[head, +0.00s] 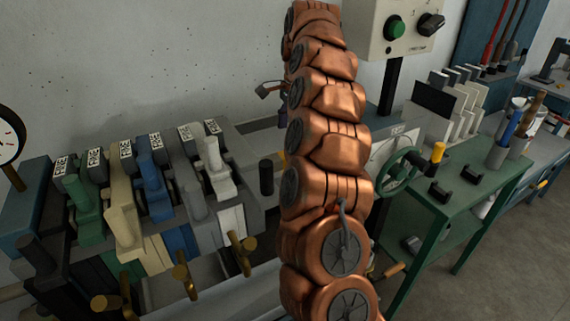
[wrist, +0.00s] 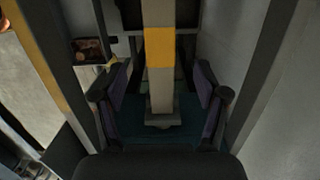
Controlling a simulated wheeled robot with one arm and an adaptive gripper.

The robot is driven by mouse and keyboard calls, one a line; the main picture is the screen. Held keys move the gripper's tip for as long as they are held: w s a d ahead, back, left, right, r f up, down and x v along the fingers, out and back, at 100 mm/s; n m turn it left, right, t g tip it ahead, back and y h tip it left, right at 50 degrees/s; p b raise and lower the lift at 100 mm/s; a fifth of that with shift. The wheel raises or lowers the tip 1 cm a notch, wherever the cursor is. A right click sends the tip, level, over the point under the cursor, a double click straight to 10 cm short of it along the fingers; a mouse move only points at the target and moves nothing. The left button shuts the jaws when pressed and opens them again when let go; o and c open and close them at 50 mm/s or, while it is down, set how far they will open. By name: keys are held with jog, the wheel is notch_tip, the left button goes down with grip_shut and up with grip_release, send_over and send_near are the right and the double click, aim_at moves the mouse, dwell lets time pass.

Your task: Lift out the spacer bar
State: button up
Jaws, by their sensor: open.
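A pale beige-grey bar with a yellow band (wrist: 159,48) runs down the middle of the wrist view and ends in a wider grey foot; it looks like the spacer bar, though I cannot be sure. My gripper (wrist: 163,88) is open in the wrist view, with one dark, purple-padded finger on each side of the bar. Gaps show between the fingers and the bar, so it is not gripped. I cannot pick out the bar there.
In the head view, a row of coloured levers (head: 150,190) stands left, with brass handles (head: 182,277) in front. A green bench (head: 476,200) with a handwheel (head: 398,170) is right, under a control box (head: 402,27). Floor is clear at far right.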

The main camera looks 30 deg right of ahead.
jog(key=shift+w+f, duration=0.2)
jog(key=shift+f, duration=0.25)
jog(key=shift+s+d+f, duration=0.1)
jog(key=shift+f, duration=0.75)
jog(key=shift+s+f+p, duration=0.15)
jog(key=shift+f+p, duration=0.65)
jog(key=shift+f, duration=0.5)
jog(key=shift+a+f+p, duration=0.15)
jog(key=shift+f+p, duration=0.1)
jog(key=shift+f, duration=0.6)
jog(key=shift+a+f+p, duration=0.15)
jog(key=shift+f+p, duration=0.1)
jog(key=shift+f, duration=0.55)
grip_shut()
